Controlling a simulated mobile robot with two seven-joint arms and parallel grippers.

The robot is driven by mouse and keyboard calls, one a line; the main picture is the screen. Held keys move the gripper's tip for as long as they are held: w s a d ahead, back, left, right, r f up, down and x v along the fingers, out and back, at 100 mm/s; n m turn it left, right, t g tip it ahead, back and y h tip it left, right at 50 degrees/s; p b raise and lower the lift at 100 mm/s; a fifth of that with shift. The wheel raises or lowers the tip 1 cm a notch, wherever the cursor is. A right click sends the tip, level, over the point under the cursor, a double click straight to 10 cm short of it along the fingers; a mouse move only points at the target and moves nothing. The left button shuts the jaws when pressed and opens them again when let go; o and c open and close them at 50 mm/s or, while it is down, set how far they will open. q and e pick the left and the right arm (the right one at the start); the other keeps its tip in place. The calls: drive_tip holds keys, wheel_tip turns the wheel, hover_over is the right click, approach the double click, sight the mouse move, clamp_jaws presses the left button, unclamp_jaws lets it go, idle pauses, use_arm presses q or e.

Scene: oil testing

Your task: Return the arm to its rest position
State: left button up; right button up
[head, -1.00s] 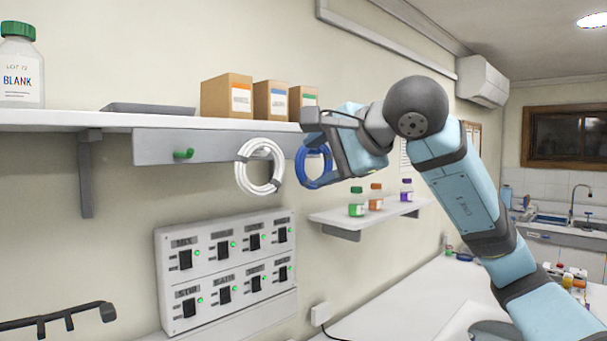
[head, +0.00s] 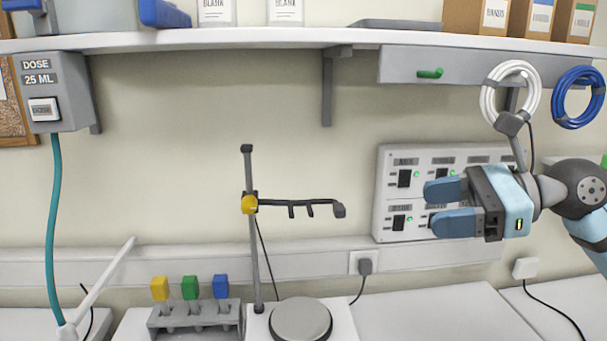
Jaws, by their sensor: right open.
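My right gripper (head: 437,207) is open and empty, with its two blue fingers pointing left. It is in front of the grey switch panel (head: 388,228) on the wall and covers part of it. My right arm comes in from the right edge. The white coil (head: 490,103) hangs behind and above the gripper. The blue coil (head: 562,100) hangs to its right, clear of the gripper. My left gripper is not in view.
A stand (head: 248,180) with a dark clamp arm rises beside a round plate (head: 300,319). A rack (head: 195,318) holds yellow, green and blue-topped items. A dose box (head: 58,90) with a teal hose hangs left. The shelf (head: 250,40) runs along the top.

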wheel_tip(320, 180, down, 26)
drive_tip(key=n+t+h+p, duration=0.4)
drive_tip(key=n+t, duration=1.1)
drive_tip(key=n, duration=2.1)
drive_tip(key=s+f+m+g+h, duration=0.3)
drive_tip(key=s+f+m, duration=0.4)
drive_tip(key=f, duration=0.5)
drive_tip(key=s+f+m+g+h+p, duration=0.1)
drive_tip(key=s+f+m+g+h, duration=0.3)
drive_tip(key=s+f+m, duration=0.3)
drive_tip(key=s+f+g, duration=0.1)
drive_tip(key=s+f, duration=0.2)
drive_tip(key=f, duration=0.2)
drive_tip(key=shift+s+f+m+h, duration=0.3)
drive_tip(key=shift+s+f+m, duration=0.05)
drive_tip(key=shift+m, duration=0.05)
